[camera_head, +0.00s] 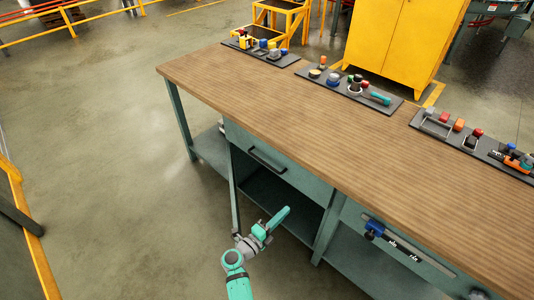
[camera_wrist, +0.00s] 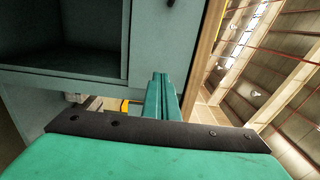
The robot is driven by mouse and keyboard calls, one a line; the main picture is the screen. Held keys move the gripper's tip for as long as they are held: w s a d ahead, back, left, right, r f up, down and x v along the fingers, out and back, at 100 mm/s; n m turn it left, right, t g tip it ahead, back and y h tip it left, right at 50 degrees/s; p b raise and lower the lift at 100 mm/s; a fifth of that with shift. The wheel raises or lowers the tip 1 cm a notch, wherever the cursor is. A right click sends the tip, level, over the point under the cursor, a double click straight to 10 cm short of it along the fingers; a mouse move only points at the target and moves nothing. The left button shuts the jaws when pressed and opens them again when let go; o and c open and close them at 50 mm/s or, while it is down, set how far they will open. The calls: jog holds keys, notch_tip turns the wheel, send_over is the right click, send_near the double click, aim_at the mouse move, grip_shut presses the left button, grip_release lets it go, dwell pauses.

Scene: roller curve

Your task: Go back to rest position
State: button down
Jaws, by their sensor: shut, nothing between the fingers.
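My gripper (camera_head: 279,218) is at the end of my teal arm, low in front of the workbench (camera_head: 230,97) in the head view. It is in front of the open shelf below the drawer and apart from the wooden top. In the wrist view the teal fingers of my gripper (camera_wrist: 163,90) are together with nothing between them. The grey-green cabinet front and its dark open compartment fill the left of the wrist view.
A drawer with a dark handle (camera_head: 266,160) is above the open shelf. A blue and black tool (camera_head: 375,228) sits at the bench front on the right. Dark trays (camera_head: 318,79) with small parts line the far edge. Floor on the left is clear up to a yellow rail.

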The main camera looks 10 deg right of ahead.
jog(key=shift+s, duration=0.1)
jog(key=s+a+r+n+t+y, duration=0.1)
jog(key=s+a+r+n+y, duration=0.3)
jog(key=s+n, duration=0.5)
jog(key=s+a+r+n+t+y, duration=0.2)
jog(key=s+a+r+n+y, duration=0.3)
jog(key=s+n, duration=0.5)
jog(key=s+a+r+n+t+y, duration=0.1)
jog(key=s+a+r+n+y, duration=0.4)
jog(key=s, duration=1.5)
jog(key=a+n, duration=0.3)
jog(key=n, duration=0.1)
jog(key=shift+s+n+t+y, duration=0.3)
jog(key=shift+s+n+t, duration=0.1)
jog(key=shift+w, duration=0.15)
